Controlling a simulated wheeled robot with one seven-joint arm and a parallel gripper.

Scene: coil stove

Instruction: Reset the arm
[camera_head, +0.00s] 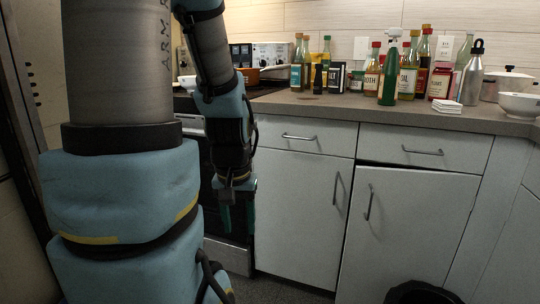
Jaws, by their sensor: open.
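My arm stands large at the left in the head view, with its upper links close to the camera. My gripper (238,219) hangs pointing down in front of the dark stove front, left of the white cabinets. Its two greenish fingers are apart, and I see nothing between them. It is below the counter's height and appears clear of the counter edge. Part of the stove (261,53) is hidden behind my arm.
The counter (310,104) holds several bottles, a green spray bottle (389,72), a metal flask (472,76) and a white bowl (519,105). One cabinet door (408,220) seems slightly ajar. A dark bin (422,292) is at the bottom right.

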